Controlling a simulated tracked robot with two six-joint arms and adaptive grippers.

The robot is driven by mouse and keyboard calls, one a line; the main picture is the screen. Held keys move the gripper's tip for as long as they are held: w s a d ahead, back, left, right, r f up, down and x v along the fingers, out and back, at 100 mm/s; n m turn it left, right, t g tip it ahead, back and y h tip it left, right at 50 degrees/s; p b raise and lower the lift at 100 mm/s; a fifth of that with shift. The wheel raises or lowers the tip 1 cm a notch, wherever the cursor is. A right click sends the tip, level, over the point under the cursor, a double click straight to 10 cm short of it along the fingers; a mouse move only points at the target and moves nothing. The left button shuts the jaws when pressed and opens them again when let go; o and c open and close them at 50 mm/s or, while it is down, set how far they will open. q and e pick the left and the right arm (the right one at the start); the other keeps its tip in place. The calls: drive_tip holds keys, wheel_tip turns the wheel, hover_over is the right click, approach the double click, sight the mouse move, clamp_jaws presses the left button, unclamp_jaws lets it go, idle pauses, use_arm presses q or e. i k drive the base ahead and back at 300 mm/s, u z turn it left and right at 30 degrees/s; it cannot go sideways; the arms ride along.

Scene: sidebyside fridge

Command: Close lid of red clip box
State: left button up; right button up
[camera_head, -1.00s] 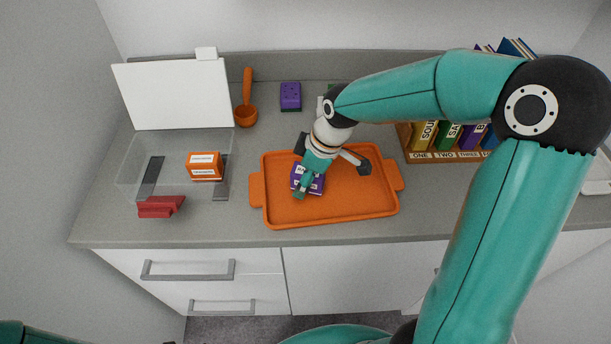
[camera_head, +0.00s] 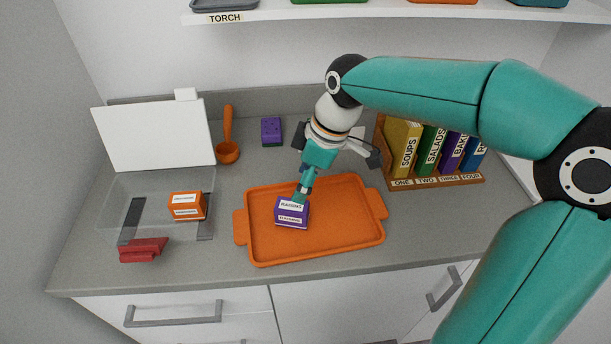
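The clip box (camera_head: 150,228) is a clear bin at the left of the counter with a red clip (camera_head: 143,250) at its front. Its white lid (camera_head: 155,135) stands open, nearly upright at the back. An orange labelled packet (camera_head: 187,206) is inside. My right gripper (camera_head: 335,174) is over the orange tray (camera_head: 340,225), well right of the box. Its fingers look spread. One teal finger reaches the top of the purple raisins packet (camera_head: 291,212); whether it touches cannot be told. My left gripper is out of view.
An orange ladle (camera_head: 228,150) and a purple block (camera_head: 271,131) lie right of the lid. A rack of labelled books (camera_head: 432,183) stands at the back right. A shelf (camera_head: 400,14) hangs above. Bare counter separates the clip box and tray.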

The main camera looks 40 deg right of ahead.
sight(139, 136)
drive_tip(key=k, duration=1)
